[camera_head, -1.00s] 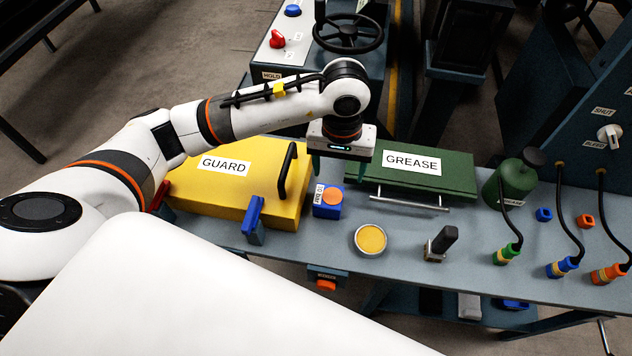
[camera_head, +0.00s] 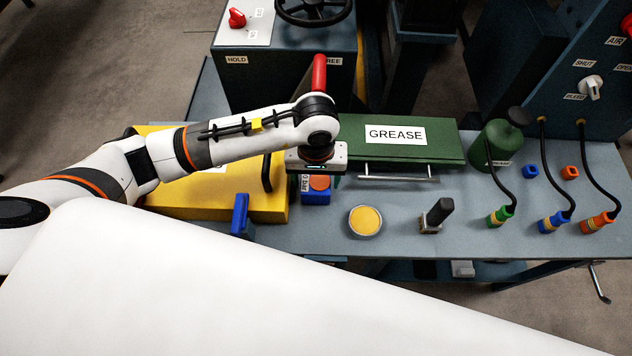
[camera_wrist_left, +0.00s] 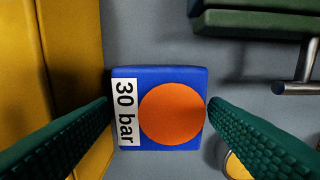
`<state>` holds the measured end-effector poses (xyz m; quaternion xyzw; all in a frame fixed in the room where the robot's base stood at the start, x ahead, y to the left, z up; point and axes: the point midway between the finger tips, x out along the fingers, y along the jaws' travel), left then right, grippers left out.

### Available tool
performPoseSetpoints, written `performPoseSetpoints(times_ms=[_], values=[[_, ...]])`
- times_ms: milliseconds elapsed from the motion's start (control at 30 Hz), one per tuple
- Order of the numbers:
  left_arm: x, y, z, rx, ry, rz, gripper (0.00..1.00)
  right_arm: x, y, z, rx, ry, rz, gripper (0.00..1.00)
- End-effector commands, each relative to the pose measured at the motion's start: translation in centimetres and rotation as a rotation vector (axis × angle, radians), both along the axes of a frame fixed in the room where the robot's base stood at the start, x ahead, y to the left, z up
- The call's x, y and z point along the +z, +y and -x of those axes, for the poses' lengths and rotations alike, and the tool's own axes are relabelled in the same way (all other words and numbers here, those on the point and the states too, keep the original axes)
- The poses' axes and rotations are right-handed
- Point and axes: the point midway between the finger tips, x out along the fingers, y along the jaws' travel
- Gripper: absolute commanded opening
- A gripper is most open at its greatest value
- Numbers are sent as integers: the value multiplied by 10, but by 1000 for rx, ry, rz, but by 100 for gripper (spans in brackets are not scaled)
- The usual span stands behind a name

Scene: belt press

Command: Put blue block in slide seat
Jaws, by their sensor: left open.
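The blue block (camera_head: 316,196), with an orange disc on top and a "30 bar" label, sits on the grey bench right of the yellow guard. It also fills the middle of the left wrist view (camera_wrist_left: 158,108). My left gripper (camera_head: 316,176) is open above the block. In the wrist view its green ridged fingers lie on either side of the block, with narrow gaps; I cannot tell how far down they reach. I cannot make out which part is the slide seat. My right gripper is not in view.
The yellow guard (camera_head: 262,205) and a blue upright handle (camera_head: 240,213) are left of the block. The green grease cover (camera_head: 440,145) with its bar handle is right of it. A yellow-filled tin (camera_head: 365,221) and a dark-handled tool (camera_head: 437,215) stand on the bench.

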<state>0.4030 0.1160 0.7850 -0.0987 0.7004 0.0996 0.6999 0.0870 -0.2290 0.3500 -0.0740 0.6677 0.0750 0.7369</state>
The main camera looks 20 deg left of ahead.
Motion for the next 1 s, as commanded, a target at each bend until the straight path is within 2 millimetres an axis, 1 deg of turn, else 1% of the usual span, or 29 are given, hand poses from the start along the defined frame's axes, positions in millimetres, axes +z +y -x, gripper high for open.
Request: performPoseSetpoints(times_ms=[33,133,400,767,800,1000], values=[[-7,0,0,1,3,1,69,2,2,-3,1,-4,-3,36],[-16,0,0,0,1,0,69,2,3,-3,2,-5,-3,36],[-19,0,-1,-1,-2,0,69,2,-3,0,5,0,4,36],[-17,0,-1,-1,-4,2,10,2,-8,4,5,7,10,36],[-17,0,-1,-1,-4,2,8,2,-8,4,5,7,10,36],[-15,0,-1,-1,-5,2,8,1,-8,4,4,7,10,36]])
